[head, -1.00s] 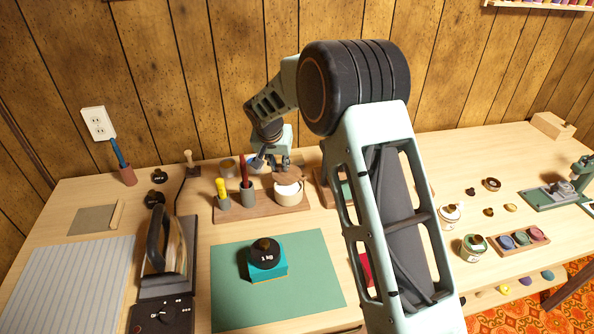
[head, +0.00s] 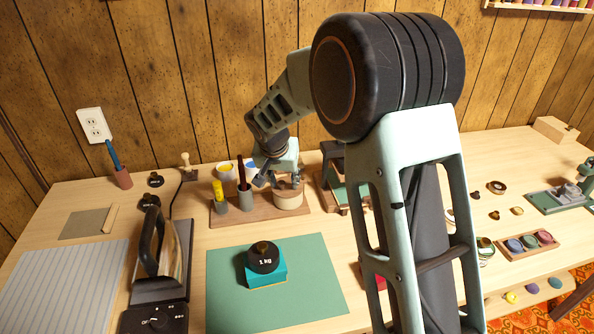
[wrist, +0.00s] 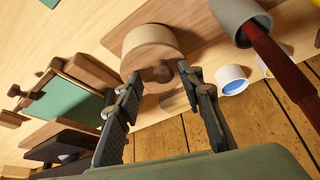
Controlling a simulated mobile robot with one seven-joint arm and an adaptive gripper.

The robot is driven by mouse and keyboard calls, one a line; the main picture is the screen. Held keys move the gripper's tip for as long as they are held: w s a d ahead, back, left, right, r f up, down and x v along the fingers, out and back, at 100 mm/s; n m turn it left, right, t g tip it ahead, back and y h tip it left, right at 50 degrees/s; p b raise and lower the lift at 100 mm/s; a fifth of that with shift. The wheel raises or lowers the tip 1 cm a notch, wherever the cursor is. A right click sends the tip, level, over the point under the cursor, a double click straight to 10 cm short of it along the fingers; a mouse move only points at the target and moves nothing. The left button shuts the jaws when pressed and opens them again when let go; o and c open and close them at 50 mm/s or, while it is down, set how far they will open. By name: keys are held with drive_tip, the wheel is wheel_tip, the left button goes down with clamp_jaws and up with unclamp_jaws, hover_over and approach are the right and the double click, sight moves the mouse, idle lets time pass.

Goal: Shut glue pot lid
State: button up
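The glue pot (head: 288,201) is a round cream pot on the wooden board at the back of the table. Its brown lid (wrist: 146,68) lies over the mouth, with a small round knob (wrist: 160,73) facing my wrist camera. The lid looks level and down on the rim; a small gap could not be told. No white inside shows now. My gripper (wrist: 158,80) is open and empty just above and behind the pot. Its fingers are spread to either side of the knob in the wrist view, with clear space between. In the head view my gripper (head: 277,177) partly covers the lid.
Tool cups (head: 221,204) with yellow and dark red handles stand left of the pot on the same board (head: 238,214). A dark-framed stand with green (head: 335,188) is close at its right. The wood wall is behind.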

sight(282, 183)
drive_tip(key=shift+a+r, duration=0.1)
drive_tip(key=shift+a, duration=0.05)
drive_tip(key=shift+r+p, duration=1.9)
drive_tip(key=shift+r, duration=1.55)
